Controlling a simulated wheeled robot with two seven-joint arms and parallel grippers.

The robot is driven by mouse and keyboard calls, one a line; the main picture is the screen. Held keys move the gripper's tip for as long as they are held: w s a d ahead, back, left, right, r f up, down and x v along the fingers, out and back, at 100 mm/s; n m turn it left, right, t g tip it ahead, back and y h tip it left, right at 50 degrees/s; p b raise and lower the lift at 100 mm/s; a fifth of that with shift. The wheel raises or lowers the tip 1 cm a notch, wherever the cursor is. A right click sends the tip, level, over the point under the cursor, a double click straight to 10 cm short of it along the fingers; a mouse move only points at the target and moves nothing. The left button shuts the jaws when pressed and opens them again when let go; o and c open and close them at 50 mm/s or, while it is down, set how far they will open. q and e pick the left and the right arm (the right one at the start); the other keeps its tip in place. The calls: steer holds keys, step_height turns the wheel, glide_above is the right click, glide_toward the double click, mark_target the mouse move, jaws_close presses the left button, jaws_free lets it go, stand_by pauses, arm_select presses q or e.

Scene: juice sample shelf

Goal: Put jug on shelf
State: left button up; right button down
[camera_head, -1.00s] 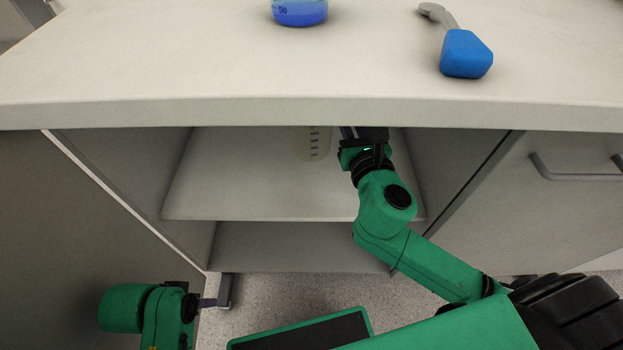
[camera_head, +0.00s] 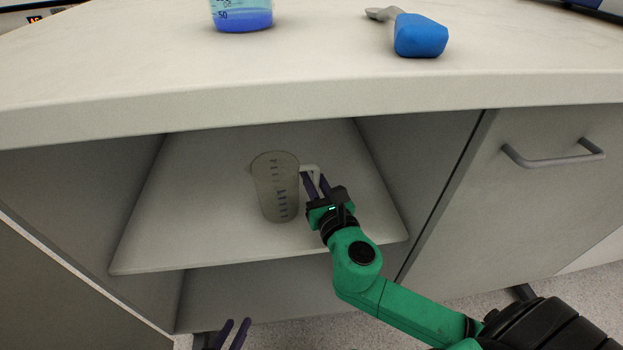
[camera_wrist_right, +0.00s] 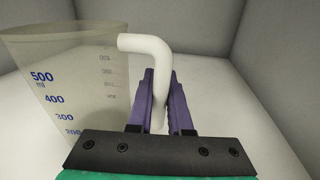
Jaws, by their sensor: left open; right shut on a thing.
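The jug (camera_head: 277,190) is a translucent measuring jug with dark graduation marks and a white handle. It is upright on or just above the upper shelf board (camera_head: 190,235) inside the open cabinet; I cannot tell if its base touches. My right gripper (camera_head: 317,186) has its purple fingers shut on the handle, at the jug's right side. In the right wrist view the jug (camera_wrist_right: 75,85) is on the left, and the fingers (camera_wrist_right: 160,100) close around the white handle. My left gripper (camera_head: 236,332) is open and empty at the bottom edge, low in front of the cabinet.
The countertop (camera_head: 310,75) overhangs the shelf. On it are a beaker of blue liquid (camera_head: 242,14) and a blue-handled tool (camera_head: 420,35). A closed cabinet door with a grey handle (camera_head: 553,157) is at the right. The shelf is otherwise clear.

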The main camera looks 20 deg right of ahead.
steer(key=c, duration=0.8)
jaws_free()
steer(key=shift+f, duration=0.1)
steer(key=shift+c, duration=0.2)
steer(key=shift+r, duration=0.2)
steer(key=s, duration=1.1)
steer(key=shift+a+f, duration=0.1)
steer(key=shift+a, duration=0.15)
steer(key=shift+s, duration=0.55)
